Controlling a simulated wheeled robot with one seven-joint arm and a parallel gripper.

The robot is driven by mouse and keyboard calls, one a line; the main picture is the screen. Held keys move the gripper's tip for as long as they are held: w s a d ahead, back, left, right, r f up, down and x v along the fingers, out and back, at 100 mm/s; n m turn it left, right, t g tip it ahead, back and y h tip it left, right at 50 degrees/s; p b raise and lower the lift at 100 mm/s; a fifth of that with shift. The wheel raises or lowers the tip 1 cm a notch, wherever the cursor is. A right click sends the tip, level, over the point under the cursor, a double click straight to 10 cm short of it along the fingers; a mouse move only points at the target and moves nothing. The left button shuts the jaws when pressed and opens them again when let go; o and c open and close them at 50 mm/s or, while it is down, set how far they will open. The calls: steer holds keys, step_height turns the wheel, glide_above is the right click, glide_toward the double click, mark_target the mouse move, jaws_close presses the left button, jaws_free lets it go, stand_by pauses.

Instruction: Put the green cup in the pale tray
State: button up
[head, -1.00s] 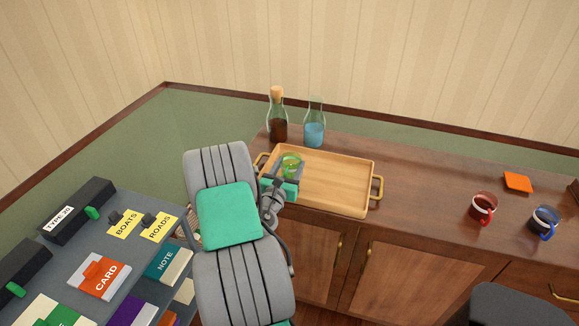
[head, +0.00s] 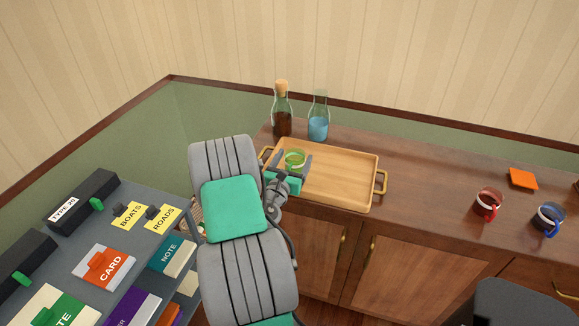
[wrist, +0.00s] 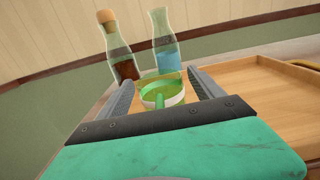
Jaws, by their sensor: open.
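The green cup (head: 295,160) is in the left part of the pale wooden tray (head: 345,182), which has brass handles and lies on the brown cabinet top. In the wrist view the cup (wrist: 162,94) is upright, with its handle toward me and a pale band around it. My gripper (head: 293,166) is open, with one finger on each side of the cup. In the wrist view the gripper (wrist: 160,90) shows a small gap beside the cup. The cup's base is hidden, so I cannot tell whether it touches the tray floor.
A corked brown bottle (head: 282,112) and a blue-filled carafe (head: 318,118) stand just behind the tray. A red cup (head: 488,203), a blue cup (head: 547,219) and an orange square (head: 523,179) are on the right. A grey shelf unit (head: 90,240) with labelled cards stands at left.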

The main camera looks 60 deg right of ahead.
steer(key=s+a+b, duration=0.2)
steer(key=a+b, duration=0.1)
steer(key=a, duration=0.8)
steer(key=w+a+f+m+y, duration=0.3)
steer(key=w+a+m+y, duration=0.25)
steer(key=a+m, duration=0.4)
steer(key=w+a+f+m+y, duration=0.2)
steer(key=w+a+m+y, duration=0.35)
steer(key=a+m, duration=0.4)
steer(key=s+a+r+y, duration=0.2)
steer(key=a+y, duration=0.1)
steer(key=a, duration=0.9)
steer(key=s+a+r+y, duration=0.2)
steer(key=a+y, duration=0.2)
steer(key=a, duration=0.7)
steer(key=shift+s+a+r+m+g+b, duration=0.2)
steer(key=shift+s+a+m+g+b, duration=0.1)
steer(key=shift+s+a+b, duration=0.05)
